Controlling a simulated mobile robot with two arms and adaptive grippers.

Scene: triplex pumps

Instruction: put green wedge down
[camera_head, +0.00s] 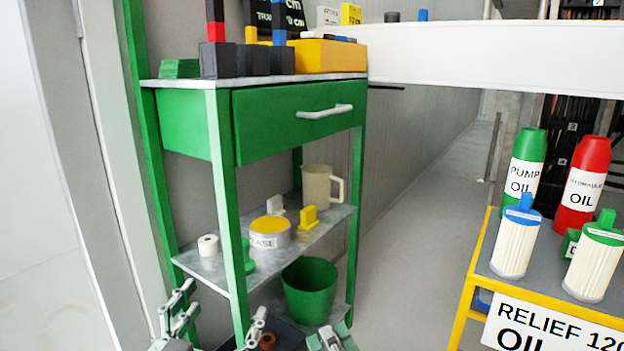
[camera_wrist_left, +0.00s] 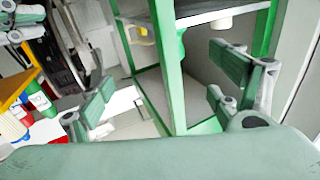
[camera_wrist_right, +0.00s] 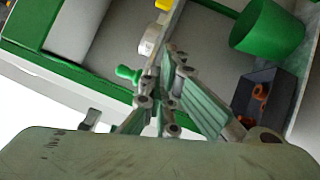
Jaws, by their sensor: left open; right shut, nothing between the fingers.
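A ridged green block (camera_head: 180,68), possibly the green wedge, lies on the left end of the green cart's top. A small green knob-like piece (camera_head: 248,255) stands on the middle shelf (camera_head: 215,265), partly behind the front leg; it also shows in the right wrist view (camera_wrist_right: 128,73). I cannot tell which is the wedge. My left gripper (camera_head: 216,318) is open and empty, low before the cart; in the left wrist view (camera_wrist_left: 165,90) a green leg shows between its spread fingers. My right gripper (camera_head: 330,338) is shut and empty, low near the bottom shelf.
The middle shelf also holds a white roll (camera_head: 208,245), a round tin (camera_head: 269,235), a yellow piece (camera_head: 309,218) and a beige jug (camera_head: 320,186). A green bucket (camera_head: 310,290) stands below. A yellow-framed cart (camera_head: 470,283) with bottles and filters is at right. Open floor (camera_head: 400,240) lies between.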

